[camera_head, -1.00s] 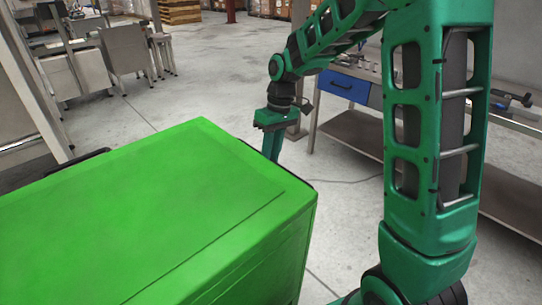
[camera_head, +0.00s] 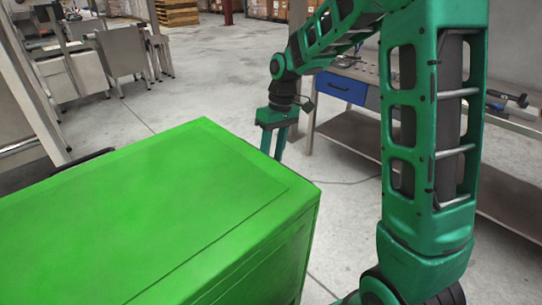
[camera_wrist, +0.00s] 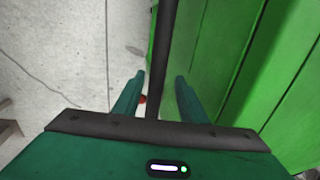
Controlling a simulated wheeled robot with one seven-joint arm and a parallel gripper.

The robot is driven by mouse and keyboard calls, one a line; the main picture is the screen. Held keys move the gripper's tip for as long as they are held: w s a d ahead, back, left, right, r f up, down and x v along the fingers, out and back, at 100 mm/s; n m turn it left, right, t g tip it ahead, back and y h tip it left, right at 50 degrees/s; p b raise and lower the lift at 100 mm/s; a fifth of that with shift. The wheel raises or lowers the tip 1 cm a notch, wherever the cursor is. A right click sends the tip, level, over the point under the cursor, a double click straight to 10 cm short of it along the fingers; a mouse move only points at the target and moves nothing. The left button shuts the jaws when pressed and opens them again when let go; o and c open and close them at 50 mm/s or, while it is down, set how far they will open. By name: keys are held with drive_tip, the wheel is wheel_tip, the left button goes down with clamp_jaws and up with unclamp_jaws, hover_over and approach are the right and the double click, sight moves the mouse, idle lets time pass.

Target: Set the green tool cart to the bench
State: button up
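The green tool cart (camera_head: 150,215) fills the lower left of the head view, its flat top bare. My gripper (camera_head: 273,147) points down just past the cart's far right corner. In the wrist view my gripper (camera_wrist: 158,85) has its two fingers apart, one on each side of a dark bar (camera_wrist: 163,60) that runs beside the cart's green side (camera_wrist: 225,60). Narrow gaps show between bar and fingers; whether either touches it is hard to tell. The bench (camera_head: 345,135) with a blue drawer stands behind my arm, with floor between it and the cart.
Metal chairs and tables (camera_head: 115,55) stand at the back left. Wooden pallets (camera_head: 176,12) and boxes lie at the far back. The concrete floor (camera_head: 215,70) beyond the cart is clear.

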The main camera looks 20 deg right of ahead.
wheel_tip(320, 180, up, 10)
drive_tip(key=d, duration=0.2)
drive_tip(key=shift+w, duration=0.45)
